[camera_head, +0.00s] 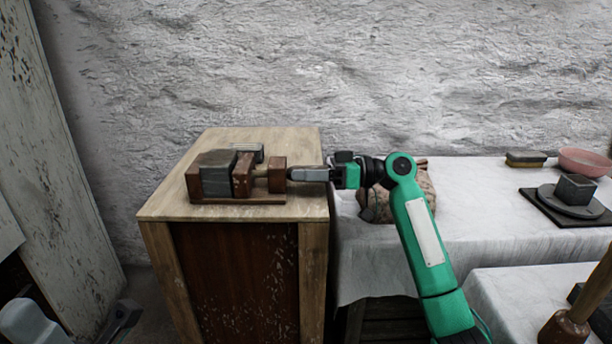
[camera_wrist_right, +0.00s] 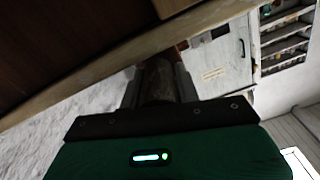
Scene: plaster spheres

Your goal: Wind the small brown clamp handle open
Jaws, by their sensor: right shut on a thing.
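The clamp (camera_head: 240,177) is a brown wooden block vise with a grey block (camera_head: 213,170) between its jaws. It sits on a wooden cabinet top (camera_head: 292,145). My right gripper (camera_head: 296,174) reaches in from the right, level with the clamp's right end, and is shut on the handle there. The handle is mostly hidden by the fingers in the head view. In the right wrist view a dark brown, rounded handle (camera_wrist_right: 158,82) shows between the two fingers.
A cloth-covered table (camera_head: 470,190) stands to the right, with a brown sack (camera_head: 418,195) behind my right arm. A rough wall stands behind.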

